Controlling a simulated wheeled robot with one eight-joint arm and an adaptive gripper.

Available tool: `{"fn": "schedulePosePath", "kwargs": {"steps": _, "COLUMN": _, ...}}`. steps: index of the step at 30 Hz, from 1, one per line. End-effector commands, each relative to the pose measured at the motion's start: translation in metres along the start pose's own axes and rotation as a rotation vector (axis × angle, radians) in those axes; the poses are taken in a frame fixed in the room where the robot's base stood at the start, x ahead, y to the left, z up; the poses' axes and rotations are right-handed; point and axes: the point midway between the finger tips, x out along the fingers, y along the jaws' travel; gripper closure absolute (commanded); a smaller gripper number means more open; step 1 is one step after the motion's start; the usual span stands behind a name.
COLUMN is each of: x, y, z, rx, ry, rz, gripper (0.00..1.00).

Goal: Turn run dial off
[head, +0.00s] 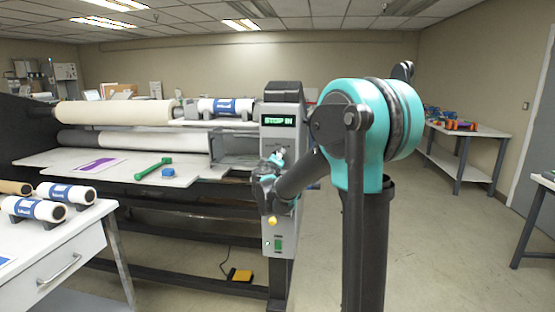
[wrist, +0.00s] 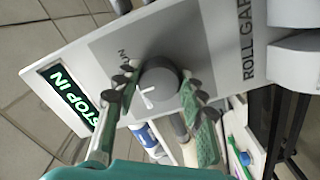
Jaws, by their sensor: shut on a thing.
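The run dial (wrist: 157,90) is a dark grey round knob with a white pointer mark on a grey panel in the wrist view. Lettering beside it is partly covered and ends in "N". My gripper (wrist: 160,76) has a finger on either side of the dial and is shut on it. In the head view my gripper (head: 274,166) is at the front of the laminator's grey control column (head: 283,112), and it hides the dial there. The display (head: 279,120) above reads "STOP IN" in green; it also shows in the wrist view (wrist: 72,98).
The laminator's rollers (head: 115,113) and bed (head: 60,158) stretch left of the column. A green tool (head: 153,170) and blue object (head: 168,172) lie on the bed. Below the dial are a yellow button (head: 272,221) and green switch (head: 278,244). A yellow pedal (head: 240,275) is on the floor.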

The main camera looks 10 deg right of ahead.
Motion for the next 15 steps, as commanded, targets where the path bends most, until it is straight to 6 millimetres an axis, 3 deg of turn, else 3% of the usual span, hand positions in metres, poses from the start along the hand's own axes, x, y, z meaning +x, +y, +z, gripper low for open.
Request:
{"fn": "schedulePosePath", "kwargs": {"steps": 8, "x": -0.0003, "y": -0.0004, "z": -0.0003, "rx": 0.001, "ry": 0.001, "rz": -0.001, "gripper": 0.89}}
{"fn": "schedulePosePath", "kwargs": {"steps": 9, "x": -0.0003, "y": -0.0004, "z": -0.0003, "rx": 0.001, "ry": 0.001, "rz": -0.001, "gripper": 0.55}}
{"fn": "schedulePosePath", "kwargs": {"steps": 13, "x": -0.0002, "y": -0.0003, "z": -0.0002, "rx": 0.001, "ry": 0.001, "rz": -0.001, "gripper": 0.39}}
{"fn": "schedulePosePath", "kwargs": {"steps": 15, "x": -0.0002, "y": -0.0003, "z": -0.0002, "rx": 0.001, "ry": 0.001, "rz": 0.0, "gripper": 0.39}}
